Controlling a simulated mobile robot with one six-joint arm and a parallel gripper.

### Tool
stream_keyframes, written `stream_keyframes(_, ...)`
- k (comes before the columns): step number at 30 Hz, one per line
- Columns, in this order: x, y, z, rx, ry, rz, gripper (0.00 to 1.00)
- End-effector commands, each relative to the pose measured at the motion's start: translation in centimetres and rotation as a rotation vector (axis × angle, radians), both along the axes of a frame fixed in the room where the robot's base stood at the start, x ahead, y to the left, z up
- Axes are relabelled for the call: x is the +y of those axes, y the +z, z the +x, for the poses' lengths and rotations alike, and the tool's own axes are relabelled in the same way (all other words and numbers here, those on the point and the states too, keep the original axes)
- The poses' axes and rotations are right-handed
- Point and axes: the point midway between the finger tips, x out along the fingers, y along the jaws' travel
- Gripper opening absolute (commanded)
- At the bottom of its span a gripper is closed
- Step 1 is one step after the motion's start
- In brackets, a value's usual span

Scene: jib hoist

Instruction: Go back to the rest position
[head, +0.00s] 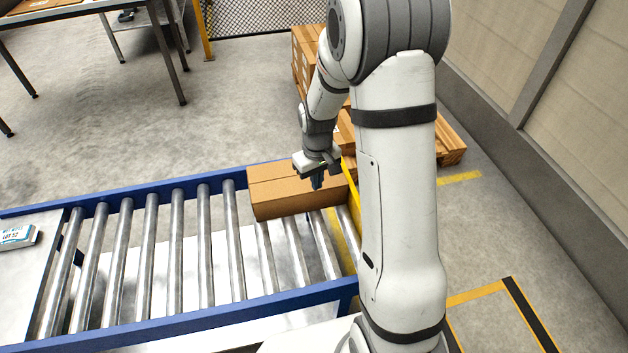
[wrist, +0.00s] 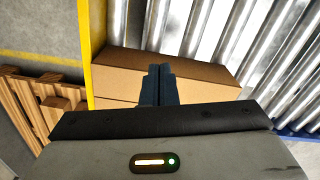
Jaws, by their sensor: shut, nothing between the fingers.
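My gripper (head: 317,182) is shut and empty. In the head view its fingers point down in front of a long cardboard box (head: 285,192) at the right end of the roller conveyor (head: 175,235). In the wrist view the closed fingers (wrist: 158,84) overlap the same box (wrist: 205,75); whether they touch it I cannot tell. My arm covers part of the conveyor's end and the area behind it.
A yellow end stop (head: 351,185) stands at the conveyor's right end. Behind it, cartons (head: 305,50) sit on a wooden pallet (head: 452,140). A table (head: 60,18) stands at back left. Floor between is clear.

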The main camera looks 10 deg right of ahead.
Motion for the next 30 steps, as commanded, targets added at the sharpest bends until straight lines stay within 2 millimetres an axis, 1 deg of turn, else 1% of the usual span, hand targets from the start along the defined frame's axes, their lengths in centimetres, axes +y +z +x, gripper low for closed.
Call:
stream_keyframes(8, 0.0, 0.7, -0.1, -0.002, -0.002, 0.0, 0.0)
stream_keyframes(11, 0.0, 2.7, -0.5, -0.015, -0.013, 0.0, 0.0)
stream_keyframes(14, 0.0, 6.6, -1.8, -0.036, -0.036, 0.0, 0.0)
stream_keyframes(15, -0.1, 8.5, -2.5, -0.048, -0.049, 0.001, 0.0)
stream_keyframes(17, -0.1, 11.3, -3.9, -0.064, -0.07, 0.001, 0.0)
stream_keyframes(18, -0.1, 13.2, -4.8, -0.077, -0.085, 0.003, 0.0)
stream_keyframes(20, -0.1, 15.8, -6.3, -0.093, -0.106, 0.005, 0.0)
stream_keyframes(21, -0.1, 17.4, -7.3, -0.104, -0.121, 0.006, 0.0)
stream_keyframes(23, -0.1, 19.7, -8.9, -0.121, -0.143, 0.008, 0.0)
stream_keyframes(24, -0.1, 21.1, -10.1, -0.131, -0.156, 0.01, 0.0)
stream_keyframes(27, -0.1, 24.4, -12.9, -0.159, -0.192, 0.014, 0.0)
stream_keyframes(30, -0.2, 26.9, -15.5, -0.183, -0.225, 0.019, 0.0)
